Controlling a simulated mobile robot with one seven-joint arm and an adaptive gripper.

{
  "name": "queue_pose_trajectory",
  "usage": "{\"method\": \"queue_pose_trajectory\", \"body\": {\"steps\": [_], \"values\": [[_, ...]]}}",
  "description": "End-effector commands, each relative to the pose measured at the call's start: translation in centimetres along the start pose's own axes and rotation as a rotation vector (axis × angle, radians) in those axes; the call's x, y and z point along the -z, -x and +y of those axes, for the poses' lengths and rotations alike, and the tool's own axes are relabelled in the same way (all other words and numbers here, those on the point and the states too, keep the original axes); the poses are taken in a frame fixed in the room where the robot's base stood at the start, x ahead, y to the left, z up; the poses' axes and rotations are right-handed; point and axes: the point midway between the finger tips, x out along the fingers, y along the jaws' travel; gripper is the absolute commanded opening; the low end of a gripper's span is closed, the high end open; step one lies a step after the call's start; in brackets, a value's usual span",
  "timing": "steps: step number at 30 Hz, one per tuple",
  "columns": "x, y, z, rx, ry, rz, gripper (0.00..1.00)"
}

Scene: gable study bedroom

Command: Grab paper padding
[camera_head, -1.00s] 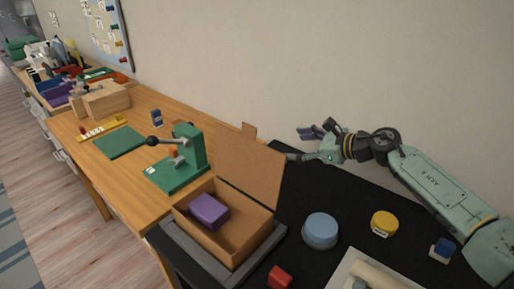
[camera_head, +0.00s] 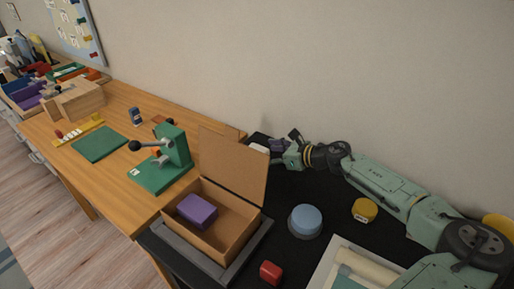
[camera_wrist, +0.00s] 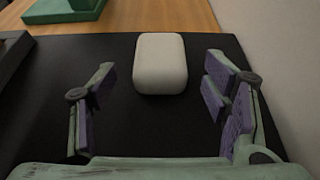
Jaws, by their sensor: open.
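A white rounded block (camera_wrist: 160,62), which looks like the paper padding, lies on the black table top in the wrist view. In the head view only a pale bit of it (camera_head: 259,148) shows behind the open box lid. My gripper (camera_wrist: 158,84) is open, with purple-padded fingers to the left and right. The block is ahead of my gripper, between the lines of the fingers, and no finger touches it. In the head view my gripper (camera_head: 277,145) is low over the back of the black table, partly hiding the block.
An open cardboard box (camera_head: 235,236) holds a purple block (camera_head: 197,210); its raised lid (camera_head: 233,165) stands left of my gripper. A blue round tub (camera_head: 306,221), a yellow tub (camera_head: 364,210), a red block (camera_head: 271,272) and a pale tray (camera_head: 322,272) are nearer. The wall runs close behind.

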Motion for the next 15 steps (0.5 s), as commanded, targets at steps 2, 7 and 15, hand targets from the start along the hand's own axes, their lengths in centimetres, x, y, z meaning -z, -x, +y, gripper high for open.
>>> {"method": "queue_pose_trajectory", "body": {"steps": [2, 7, 15], "values": [[-0.07, -0.74, 0.03, -0.001, 0.0, 0.001, 0.69], [0.14, -1.14, 0.01, 0.0, 0.001, 0.001, 0.69], [0.12, -1.1, 0.01, 0.0, 0.001, 0.001, 0.58]]}}
